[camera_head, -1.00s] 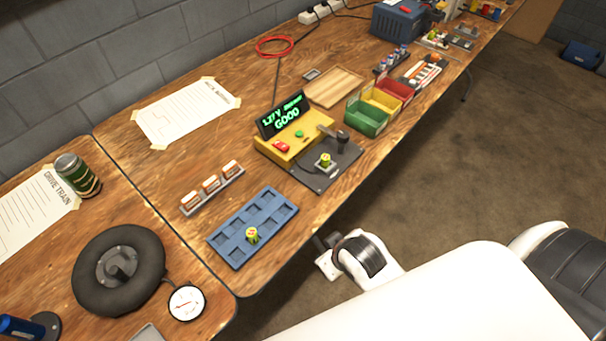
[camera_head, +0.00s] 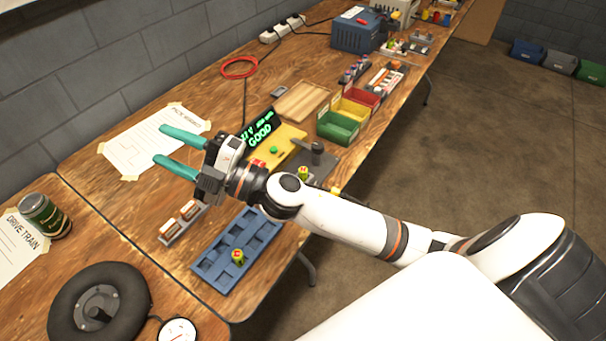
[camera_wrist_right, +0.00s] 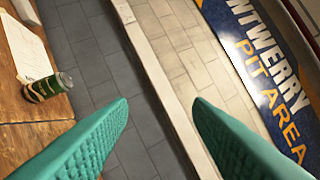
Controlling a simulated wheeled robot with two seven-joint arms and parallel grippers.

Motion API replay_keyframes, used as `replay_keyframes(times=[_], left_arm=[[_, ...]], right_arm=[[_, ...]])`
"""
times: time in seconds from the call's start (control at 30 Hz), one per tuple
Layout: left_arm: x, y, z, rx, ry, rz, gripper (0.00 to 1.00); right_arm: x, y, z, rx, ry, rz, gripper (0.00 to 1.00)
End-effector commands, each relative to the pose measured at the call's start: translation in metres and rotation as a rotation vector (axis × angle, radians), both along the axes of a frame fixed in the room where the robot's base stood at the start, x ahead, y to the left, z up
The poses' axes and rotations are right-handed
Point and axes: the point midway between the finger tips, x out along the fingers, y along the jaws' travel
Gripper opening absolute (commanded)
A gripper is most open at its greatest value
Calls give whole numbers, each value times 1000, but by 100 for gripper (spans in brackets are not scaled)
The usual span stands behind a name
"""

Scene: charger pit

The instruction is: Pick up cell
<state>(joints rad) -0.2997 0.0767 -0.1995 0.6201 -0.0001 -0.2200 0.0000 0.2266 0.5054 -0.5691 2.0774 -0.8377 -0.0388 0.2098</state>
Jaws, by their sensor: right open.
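A second similar cell (camera_head: 303,173) stands on the dark plate of the yellow tester (camera_head: 285,144), whose screen shows "GOOD". My right gripper (camera_head: 172,147), with teal fingers, is open and empty above the table, left of the tester and in front of the taped paper. In the right wrist view its fingers (camera_wrist_right: 160,105) are apart with nothing between them. The arm hides part of the tester and tray. My left gripper is not seen.
Green, yellow and red bins (camera_head: 338,127) stand right of the tester. A green can (camera_head: 45,215) and a black wheel (camera_head: 98,308) are at the left. A wooden tray (camera_head: 302,101) lies behind.

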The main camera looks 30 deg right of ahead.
Motion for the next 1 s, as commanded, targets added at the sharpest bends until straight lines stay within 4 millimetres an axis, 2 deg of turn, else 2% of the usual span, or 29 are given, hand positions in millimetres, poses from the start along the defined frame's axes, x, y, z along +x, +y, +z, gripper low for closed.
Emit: replay_keyframes(times=[0.03,0.07,0.13,0.2,0.27,0.37,0.4,0.47,0.5,0.6,0.7,0.8,0.87,1.0], left_arm=[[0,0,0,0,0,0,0],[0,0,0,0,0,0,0],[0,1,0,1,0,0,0],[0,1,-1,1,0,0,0],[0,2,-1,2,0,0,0],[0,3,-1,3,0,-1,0],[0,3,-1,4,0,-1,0],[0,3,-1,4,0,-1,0],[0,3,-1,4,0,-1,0],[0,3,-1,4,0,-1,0],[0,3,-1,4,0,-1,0],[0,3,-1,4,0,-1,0],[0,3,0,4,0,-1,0],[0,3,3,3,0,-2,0]], right_arm=[[-4,18,5,-129,-111,110,46],[-9,27,3,-207,-166,177,46],[-18,41,-10,-409,-271,330,46],[-23,42,-34,-629,-337,473,46],[-22,29,-59,-833,-361,584,46],[-11,-19,-98,-1186,-319,736,46],[-4,-46,-110,-1324,-275,784,46],[5,-91,-121,-1513,-184,837,46],[10,-121,-124,-1625,-113,862,46],[18,-188,-120,-1836,71,893,46],[19,-234,-111,-1959,219,901,46],[17,-256,-107,-2012,298,903,46],[16,-260,-111,-2021,317,908,46],[16,-260,-134,-2021,318,911,46]])
